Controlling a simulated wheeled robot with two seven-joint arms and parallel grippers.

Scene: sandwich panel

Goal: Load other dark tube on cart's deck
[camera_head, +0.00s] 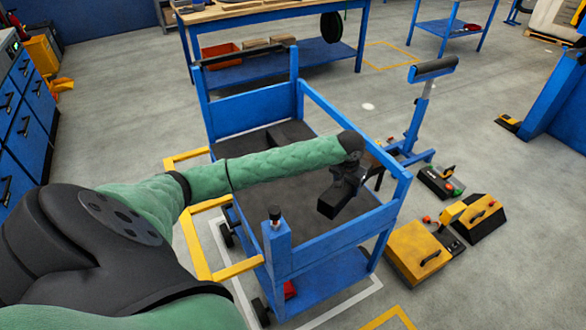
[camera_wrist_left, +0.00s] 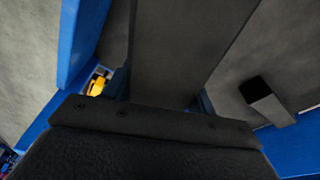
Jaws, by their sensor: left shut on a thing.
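The cart (camera_head: 345,230) is a blue frame with a dark deck (camera_head: 240,190). One dark tube (camera_head: 289,135) lies on the far part of the deck; its square open end shows in the left wrist view (camera_wrist_left: 262,100). My left arm reaches across the cart, and my left gripper (camera_head: 340,195) is above the deck near the right rail. It is shut on another dark tube (camera_wrist_left: 185,50), which fills the middle of the left wrist view. In the head view this held tube is hard to tell from the dark gripper. My right gripper is not in view.
Blue rails and corner posts (camera_head: 296,85) rise around the deck. A blue roller stand (camera_head: 420,110) is right of the cart. Yellow and black cases (camera_head: 418,252) lie on the floor at right. A workbench (camera_head: 265,12) is behind, and blue drawers (camera_head: 25,115) are at left.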

